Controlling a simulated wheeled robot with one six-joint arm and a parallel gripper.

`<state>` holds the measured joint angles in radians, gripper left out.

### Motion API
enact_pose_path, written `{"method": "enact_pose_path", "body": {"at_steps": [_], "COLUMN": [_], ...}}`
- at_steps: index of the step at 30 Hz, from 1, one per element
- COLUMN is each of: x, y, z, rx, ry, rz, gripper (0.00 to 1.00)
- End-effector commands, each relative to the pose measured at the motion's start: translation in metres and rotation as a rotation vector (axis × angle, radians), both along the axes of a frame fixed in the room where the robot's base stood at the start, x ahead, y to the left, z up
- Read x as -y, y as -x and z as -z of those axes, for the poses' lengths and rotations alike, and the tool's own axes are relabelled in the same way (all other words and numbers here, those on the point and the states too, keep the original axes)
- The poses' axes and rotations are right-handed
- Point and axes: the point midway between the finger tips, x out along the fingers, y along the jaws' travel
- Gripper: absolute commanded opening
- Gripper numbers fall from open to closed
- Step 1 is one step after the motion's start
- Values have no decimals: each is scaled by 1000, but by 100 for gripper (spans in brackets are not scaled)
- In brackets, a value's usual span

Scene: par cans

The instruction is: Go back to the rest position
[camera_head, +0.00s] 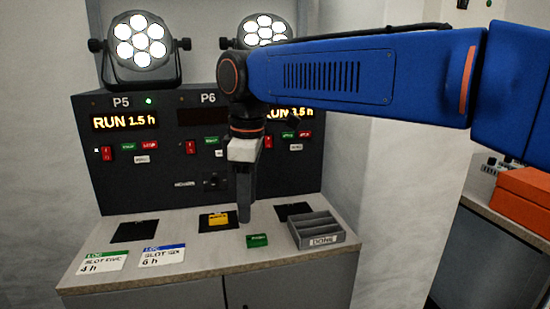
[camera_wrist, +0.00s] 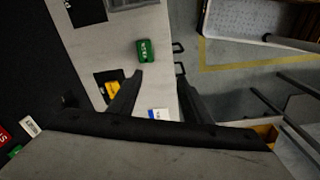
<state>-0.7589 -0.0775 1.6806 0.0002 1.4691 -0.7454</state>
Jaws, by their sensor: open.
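My gripper (camera_head: 246,215) points down over the bench, in front of the control panel (camera_head: 140,185). In the wrist view its two fingers (camera_wrist: 160,78) are apart with nothing between them. A green labelled block (camera_head: 258,240) lies on the bench just in front of the gripper; it also shows in the wrist view (camera_wrist: 148,50). A yellow block (camera_head: 217,219) sits on a black pad (camera_head: 205,226) left of the gripper; it shows beside the left finger in the wrist view (camera_wrist: 113,91). My blue arm hides part of the panel's right side.
A grey DONE tray (camera_head: 335,239) stands at the bench's right. Two log cards (camera_head: 103,262) (camera_head: 163,255) lie at the front left. Two lit par cans (camera_head: 141,50) (camera_head: 265,32) stand above the panel. The P6 display (camera_head: 203,117) is dark. An orange box (camera_head: 520,198) is far right.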

Motion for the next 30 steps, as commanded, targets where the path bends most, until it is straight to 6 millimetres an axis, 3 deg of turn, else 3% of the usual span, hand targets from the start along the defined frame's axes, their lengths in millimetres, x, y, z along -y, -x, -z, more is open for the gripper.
{"method": "enact_pose_path", "body": {"at_steps": [8,18,24,30], "x": [108,231,287,327], "y": [5,46,83,121], "z": [21,73,114,157], "rx": [49,124,172,222], "ry": [-60,-151,-208,-265], "rz": [331,793,1060,1304], "gripper": [44,44,44,44]}}
